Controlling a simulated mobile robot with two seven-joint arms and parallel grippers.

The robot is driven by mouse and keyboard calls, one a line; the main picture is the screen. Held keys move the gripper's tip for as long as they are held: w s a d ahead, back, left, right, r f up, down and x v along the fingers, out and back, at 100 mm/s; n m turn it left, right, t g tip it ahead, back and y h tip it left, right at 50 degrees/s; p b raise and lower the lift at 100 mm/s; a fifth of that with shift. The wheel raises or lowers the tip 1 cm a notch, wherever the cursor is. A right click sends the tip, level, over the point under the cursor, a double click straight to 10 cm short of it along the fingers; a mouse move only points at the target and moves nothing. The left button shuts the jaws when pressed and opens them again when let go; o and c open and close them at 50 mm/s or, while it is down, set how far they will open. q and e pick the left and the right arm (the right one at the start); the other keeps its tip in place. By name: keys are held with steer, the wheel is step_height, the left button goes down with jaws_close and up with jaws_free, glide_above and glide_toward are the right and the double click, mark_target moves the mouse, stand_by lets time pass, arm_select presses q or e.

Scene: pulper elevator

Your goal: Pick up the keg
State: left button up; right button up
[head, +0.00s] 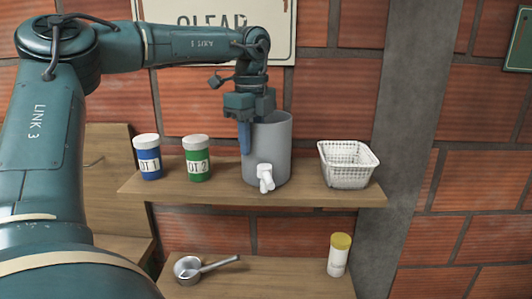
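The keg (273,151) is a grey, open-topped cylinder with a white tap (265,177) low on its front. It stands upright on the upper wooden shelf. My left gripper (252,125) is over the left part of the keg's rim, pointing down. One blue finger shows at the keg's left side; the other finger is hidden, perhaps by the keg's wall. I cannot tell whether the fingers touch the keg or press on its wall. My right gripper is out of view.
A blue jar (148,160) and a green jar (197,161) stand left of the keg. A white basket (347,166) stands right of it. The lower shelf (273,275) holds a saucepan (190,269) and a yellow-lidded jar (338,257). A grey pillar (403,120) rises at right.

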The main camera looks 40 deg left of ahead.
arm_select(q)
steer(key=shift+f, duration=0.4)
jaws_close()
